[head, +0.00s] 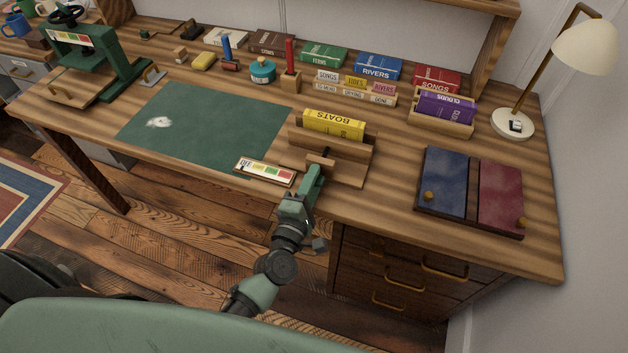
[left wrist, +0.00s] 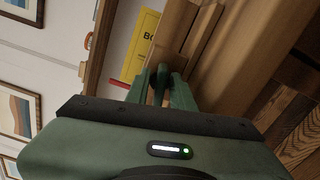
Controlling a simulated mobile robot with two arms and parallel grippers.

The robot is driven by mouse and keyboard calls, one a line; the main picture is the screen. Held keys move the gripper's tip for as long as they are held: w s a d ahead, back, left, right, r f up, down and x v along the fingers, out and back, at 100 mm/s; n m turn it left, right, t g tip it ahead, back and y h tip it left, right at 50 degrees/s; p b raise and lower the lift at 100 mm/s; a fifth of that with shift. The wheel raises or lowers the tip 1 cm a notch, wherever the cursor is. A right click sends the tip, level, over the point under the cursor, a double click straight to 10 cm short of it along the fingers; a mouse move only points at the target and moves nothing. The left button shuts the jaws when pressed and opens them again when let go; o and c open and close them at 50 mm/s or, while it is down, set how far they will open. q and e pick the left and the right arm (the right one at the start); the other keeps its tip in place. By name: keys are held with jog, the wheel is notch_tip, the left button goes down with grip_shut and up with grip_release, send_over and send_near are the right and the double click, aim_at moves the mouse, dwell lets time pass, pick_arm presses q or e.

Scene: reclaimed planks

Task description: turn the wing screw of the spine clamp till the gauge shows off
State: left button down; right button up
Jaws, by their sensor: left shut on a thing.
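The spine clamp (head: 345,170) is a wooden press near the desk's front edge, with the yellow BOATS book (head: 334,124) upright between its boards. The book also shows in the left wrist view (left wrist: 143,42), beside the clamp's wood (left wrist: 175,28). The wing screw (head: 320,159) is at the clamp's front, mostly hidden by my fingers. My left gripper (head: 316,174) is shut on it. In the left wrist view the fingers (left wrist: 161,84) close around a dark part. The gauge (head: 264,172) lies left of the clamp, with OFF and coloured fields; its pointer is too small to read.
A green mat (head: 205,125) lies left of the clamp, mostly clear. Blue and red book covers (head: 472,190) lie to the right. A book rack (head: 440,124), small labelled blocks (head: 355,89) and a lamp (head: 513,122) stand behind. A green press (head: 120,75) stands far left.

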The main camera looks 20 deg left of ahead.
pick_arm(q)
jog(key=shift+n, duration=0.9)
jog(key=c, duration=1.5)
grip_release()
jog(key=s+b, duration=0.1)
jog(key=s, duration=0.7)
jog(key=shift+a+b, duration=0.15)
jog(key=shift+b, duration=0.2)
jog(key=shift+w, duration=0.1)
